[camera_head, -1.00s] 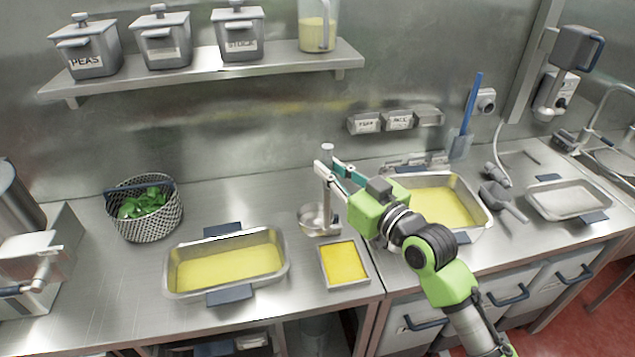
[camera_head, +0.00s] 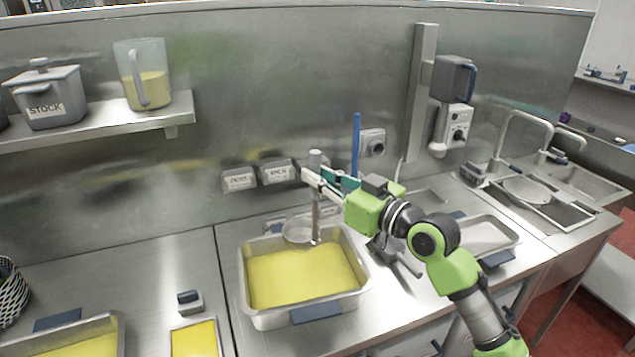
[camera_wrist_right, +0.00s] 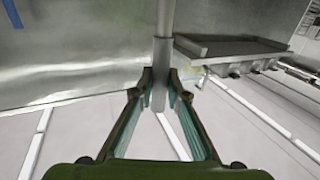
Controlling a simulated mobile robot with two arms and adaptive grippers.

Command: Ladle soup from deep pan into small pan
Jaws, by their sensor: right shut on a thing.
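My right gripper (camera_head: 322,180) is shut on the upright grey handle of the ladle (camera_head: 316,210). In the right wrist view the ladle's handle (camera_wrist_right: 163,55) stands between the fingertips of the right gripper (camera_wrist_right: 160,82). The round ladle bowl hangs at the back of the deep pan (camera_head: 245,292), near its rim; I cannot tell whether it touches. The deep pan holds yellow soup (camera_head: 300,276). The small pan (camera_head: 173,345) with a yellow filling is at the bottom left, partly cut off. My left gripper is not in view.
Another tray (camera_head: 118,330) of yellow liquid is cut off at the bottom left. A small dark-topped block (camera_head: 190,301) stands behind the small pan. A blue-handled tool (camera_head: 356,145) stands behind my gripper. An empty-looking tray (camera_head: 490,235) and the sink (camera_head: 560,200) are to the right.

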